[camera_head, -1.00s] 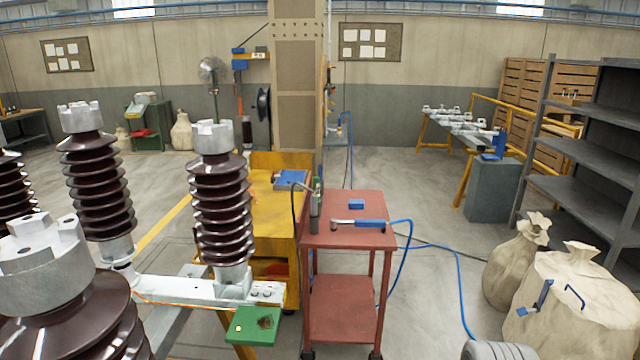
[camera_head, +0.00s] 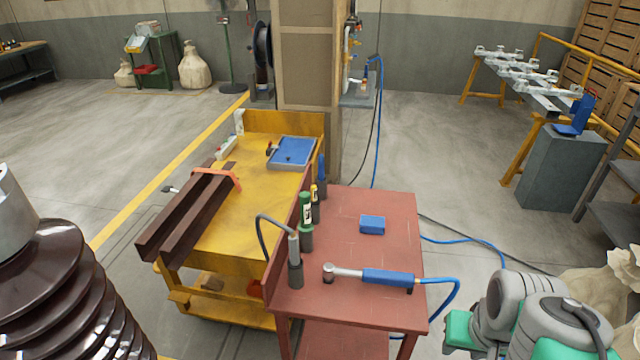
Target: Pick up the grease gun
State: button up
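What looks like the grease gun (camera_head: 294,250) is a slim grey cylinder with a thin black hose curving off its top to the left. It stands upright in a dark round holder at the left edge of the red cart's top (camera_head: 350,318). Its lower end is hidden in the holder. Part of my arm shows at the bottom right, grey with green pieces, to the right of the cart. The fingers of my gripper are not in view.
A blue-handled air ratchet (camera_head: 385,277) with a blue hose lies on the cart, near a blue box (camera_head: 372,225). Green bottles (camera_head: 306,222) stand behind the grease gun. A yellow cart (camera_head: 235,235) with brown beams is left; a ribbed insulator (camera_head: 65,290) is bottom left.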

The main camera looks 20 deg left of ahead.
aim_at(305, 226)
jog(key=i, duration=0.4)
jog(key=u, duration=3.35)
jog(key=i, duration=0.5)
